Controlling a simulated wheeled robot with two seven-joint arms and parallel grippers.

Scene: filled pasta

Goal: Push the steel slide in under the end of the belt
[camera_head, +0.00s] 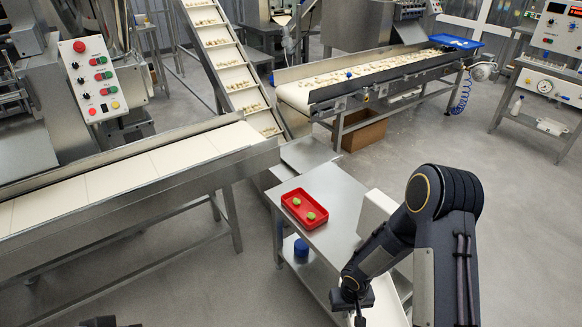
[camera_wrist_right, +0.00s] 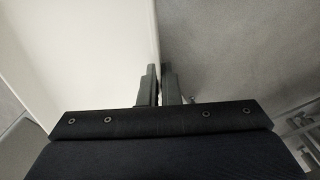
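A flat grey steel piece (camera_head: 308,154), which looks like the slide, lies just past the right end of the pale belt (camera_head: 150,165) in the head view. I cannot tell how far it reaches under the belt. My right gripper (camera_head: 356,308) hangs low at the bottom, well in front of it, beside the steel table. The right wrist view shows its two fingers (camera_wrist_right: 161,85) close together at the edge of a white surface (camera_wrist_right: 85,50). I cannot tell whether they hold that edge. A dark part of my left arm (camera_head: 105,322) barely shows at the bottom edge.
A steel table (camera_head: 338,185) carries a red tray (camera_head: 290,207) with green pieces. A blue round item (camera_head: 301,247) sits on its lower shelf. A white box (camera_head: 376,212) stands at its right side. A cleated incline (camera_head: 228,62) rises behind. Floor is open on the right.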

